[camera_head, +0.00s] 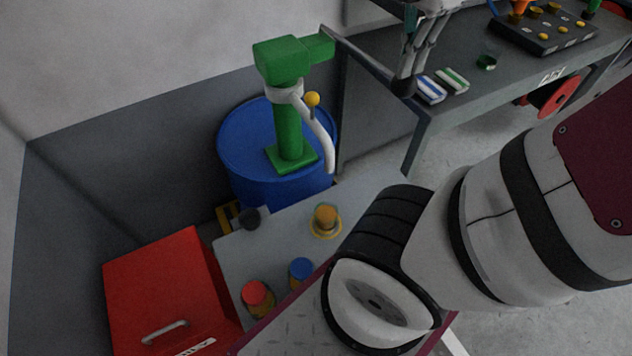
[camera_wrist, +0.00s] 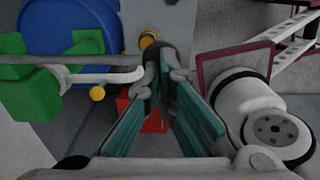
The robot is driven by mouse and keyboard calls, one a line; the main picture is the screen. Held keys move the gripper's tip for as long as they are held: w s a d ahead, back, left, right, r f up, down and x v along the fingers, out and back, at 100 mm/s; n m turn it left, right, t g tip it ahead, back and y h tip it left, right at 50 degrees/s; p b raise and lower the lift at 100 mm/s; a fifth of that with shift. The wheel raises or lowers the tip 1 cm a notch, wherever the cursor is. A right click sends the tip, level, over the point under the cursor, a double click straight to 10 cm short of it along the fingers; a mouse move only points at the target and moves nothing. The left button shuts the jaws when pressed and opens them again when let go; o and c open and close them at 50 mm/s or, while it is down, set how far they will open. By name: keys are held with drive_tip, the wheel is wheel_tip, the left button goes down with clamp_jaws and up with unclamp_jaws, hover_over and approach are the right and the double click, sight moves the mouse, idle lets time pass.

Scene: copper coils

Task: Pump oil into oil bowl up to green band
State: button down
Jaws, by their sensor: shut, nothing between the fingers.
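The green pump (camera_head: 289,125) stands on the blue oil drum (camera_head: 235,150); both also show at the upper left of the wrist view. A grey lever (camera_head: 352,57) runs right from the pump head to a black end grip. A white curved spout (camera_head: 327,150) hangs beside the pump, with a yellow knob (camera_head: 312,99) near it. A bowl with amber colour and a yellow base (camera_head: 326,222), likely the oil bowl, stands on the grey surface below. Its level and any green band are too small to read. My gripper (camera_head: 404,82) is shut and empty, its fingertips at the black grip (camera_wrist: 160,54); contact is unclear.
Red (camera_head: 256,297), blue (camera_head: 301,271) and black (camera_head: 248,219) round items stand on the grey surface. A red case (camera_head: 165,290) is at left. A dark workbench (camera_head: 440,105) at right holds striped blocks (camera_head: 430,89) close to my gripper. Walls close in behind the drum.

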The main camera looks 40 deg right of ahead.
sight(399, 95)
drive_tip(key=shift+w+f+b, duration=0.1)
drive_tip(key=shift+f+b, duration=2.15)
drive_tip(key=shift+f, duration=1.25)
drive_tip(key=shift+r, duration=0.1)
drive_tip(key=shift+w+d+r+p, duration=0.15)
drive_tip(key=shift+r+p, duration=1.15)
drive_tip(key=shift+r, duration=0.7)
drive_tip(key=shift+w+r+p, duration=0.15)
drive_tip(key=shift+r+p, duration=1.15)
drive_tip(key=shift+r, duration=0.65)
wheel_tip(399, 95, up, 11)
drive_tip(key=w+p, duration=0.1)
drive_tip(key=p, duration=0.5)
drive_tip(key=shift+w+d, duration=0.1)
drive_tip(key=s+a+f+m+t, duration=0.1)
drive_tip(key=a+m+t, duration=0.1)
drive_tip(key=a+m, duration=0.5)
drive_tip(key=s+a+f+m+t, duration=0.1)
drive_tip(key=a+f+m+t, duration=0.1)
drive_tip(key=a+m, duration=0.6)
drive_tip(key=a+t, duration=0.1)
drive_tip(key=a, duration=0.6)
drive_tip(key=shift+s+a+f, duration=0.15)
drive_tip(key=shift+a+f, duration=0.15)
drive_tip(key=shift+a, duration=0.1)
